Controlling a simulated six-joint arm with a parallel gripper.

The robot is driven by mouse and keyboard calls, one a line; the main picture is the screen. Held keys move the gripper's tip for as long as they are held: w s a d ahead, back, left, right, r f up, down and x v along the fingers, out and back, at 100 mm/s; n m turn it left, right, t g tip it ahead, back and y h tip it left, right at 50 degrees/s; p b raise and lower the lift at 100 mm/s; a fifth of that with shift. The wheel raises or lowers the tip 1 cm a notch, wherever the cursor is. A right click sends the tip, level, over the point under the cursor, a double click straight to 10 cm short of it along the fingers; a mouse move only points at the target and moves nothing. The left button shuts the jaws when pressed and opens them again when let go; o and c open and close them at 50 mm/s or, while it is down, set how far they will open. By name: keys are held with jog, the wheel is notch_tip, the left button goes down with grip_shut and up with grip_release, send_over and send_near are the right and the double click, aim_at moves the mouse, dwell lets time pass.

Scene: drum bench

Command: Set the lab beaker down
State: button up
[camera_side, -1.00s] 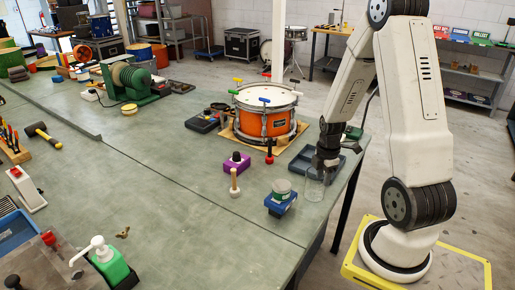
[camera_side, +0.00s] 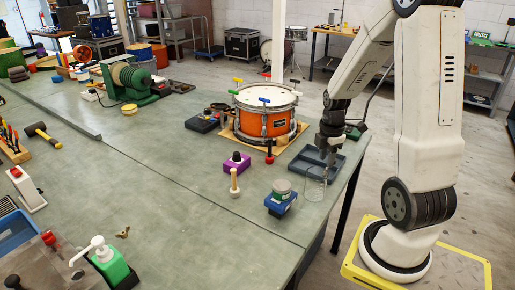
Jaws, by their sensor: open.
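The lab beaker (camera_side: 315,186) is a clear glass vessel. It stands upright on the green bench top near the right edge, just right of a small blue scale with a jar. My gripper (camera_side: 328,171) is above and slightly right of the beaker, pointing down. Its jaws are open. The fingertips are small and dark here, and I cannot tell whether they clear the beaker's rim.
A blue scale (camera_side: 280,203) holding a green-and-white jar stands close on the left. A dark tray (camera_side: 308,161) lies behind. A wooden-handled tool (camera_side: 234,184), a purple block (camera_side: 237,163) and an orange drum (camera_side: 265,112) stand farther left.

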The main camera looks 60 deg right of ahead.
dwell(0.4)
jog(key=w+a+m+t, duration=0.1)
jog(key=a+m, duration=0.4)
jog(key=a, duration=0.6)
jog(key=w+a+r+m+t, duration=0.1)
jog(key=w+a+m, duration=0.3)
jog(key=a, duration=0.8)
jog(key=shift+a+m, duration=0.3)
jog(key=shift+m, duration=0.6)
